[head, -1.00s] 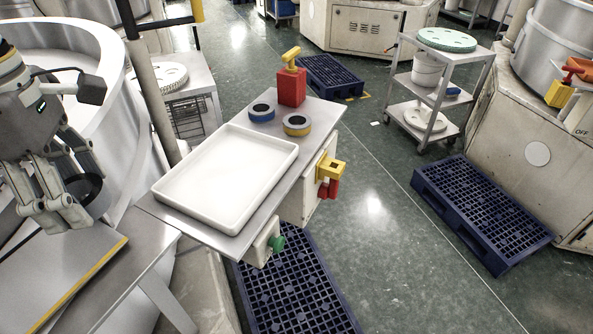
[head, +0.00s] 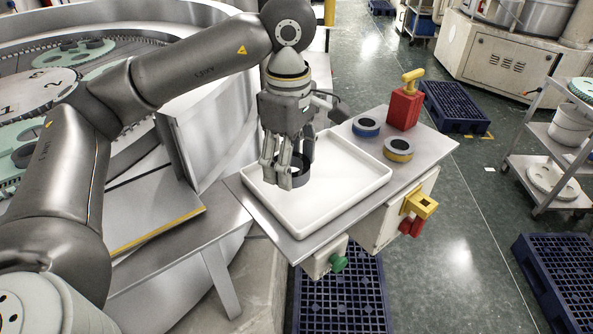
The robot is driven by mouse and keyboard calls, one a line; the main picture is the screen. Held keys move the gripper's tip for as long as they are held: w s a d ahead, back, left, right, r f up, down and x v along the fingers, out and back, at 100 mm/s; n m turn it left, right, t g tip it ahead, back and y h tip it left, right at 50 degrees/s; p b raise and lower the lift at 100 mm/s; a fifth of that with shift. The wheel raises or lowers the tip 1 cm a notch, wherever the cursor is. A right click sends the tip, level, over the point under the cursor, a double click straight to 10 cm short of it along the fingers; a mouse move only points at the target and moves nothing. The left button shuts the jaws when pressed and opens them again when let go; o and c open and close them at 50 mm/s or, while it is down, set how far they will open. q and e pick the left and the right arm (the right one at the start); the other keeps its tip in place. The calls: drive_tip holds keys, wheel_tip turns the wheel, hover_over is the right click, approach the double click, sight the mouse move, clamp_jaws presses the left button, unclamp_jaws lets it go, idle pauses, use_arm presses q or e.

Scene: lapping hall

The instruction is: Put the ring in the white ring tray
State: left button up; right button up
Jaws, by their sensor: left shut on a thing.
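The white ring tray (head: 350,212) lies on a metal side table, and I see nothing lying in it. My left gripper (head: 287,174) is over the left part of the tray, pointing down. It is shut on a dark grey ring (head: 297,181), which is held upright or tilted between the fingers. The ring appears above the tray floor; the exact gap is hard to tell. My right gripper is not in view.
Two tape rolls, one blue (head: 366,127) and one yellow (head: 398,150), and a red container with a yellow top (head: 405,106) stand behind the tray. A yellow switch handle (head: 421,205) and a green button (head: 339,263) stick out from the table's side.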

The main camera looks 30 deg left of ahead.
sight(294, 190)
use_arm(q)
drive_tip(key=shift+w+a+f, duration=0.2)
drive_tip(key=shift+w+f, duration=0.65)
drive_tip(key=shift+f, duration=0.2)
drive_tip(key=f+p, duration=0.2)
drive_tip(key=f, duration=0.1)
drive_tip(key=shift+w, duration=0.35)
drive_tip(key=shift+f, duration=0.45)
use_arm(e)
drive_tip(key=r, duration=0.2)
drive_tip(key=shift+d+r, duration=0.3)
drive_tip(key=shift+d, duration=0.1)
use_arm(q)
drive_tip(key=shift+f, duration=0.15)
drive_tip(key=o, duration=0.8)
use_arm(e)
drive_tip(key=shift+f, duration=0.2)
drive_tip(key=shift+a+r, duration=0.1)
